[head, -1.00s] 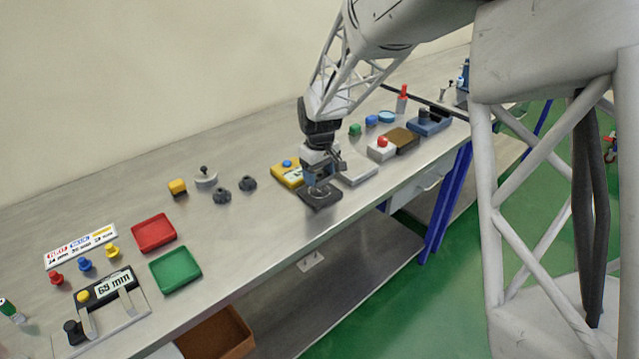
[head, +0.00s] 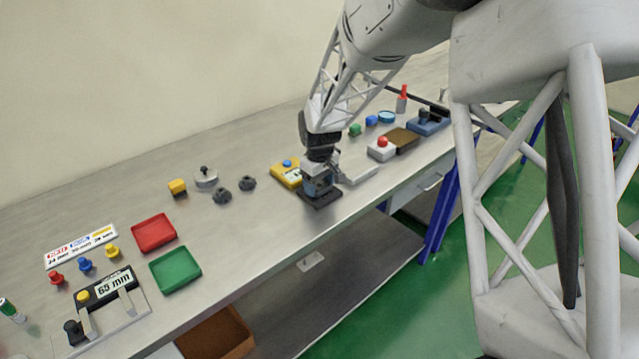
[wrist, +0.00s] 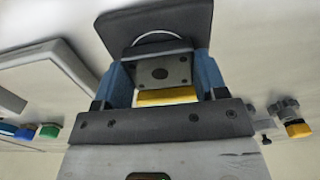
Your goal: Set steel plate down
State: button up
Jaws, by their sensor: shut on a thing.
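The dark steel plate (head: 322,199) is at the front edge of the bench, below my gripper (head: 318,184). I cannot tell whether it rests on the bench top or is just above it. In the wrist view the dark plate (wrist: 160,18) lies beyond the fingers and carries a small grey block (wrist: 160,72). My gripper (wrist: 163,82) has its blue fingers on either side of that block and is shut on it. The plate's underside is hidden.
A yellow box with a blue button (head: 286,174) stands close behind and left of the plate. A light grey flat plate (head: 357,174) is close on the right. Dark knobs (head: 221,196) stand further left. The bench between the plate and the green tray (head: 175,270) is clear.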

aim_at(320, 186)
jog(key=shift+f, duration=0.15)
jog(key=o, duration=1.2)
jog(key=shift+c, duration=0.2)
notch_tip(320, 186, up, 12)
jog(key=shift+r, duration=0.2)
dwell(0.4)
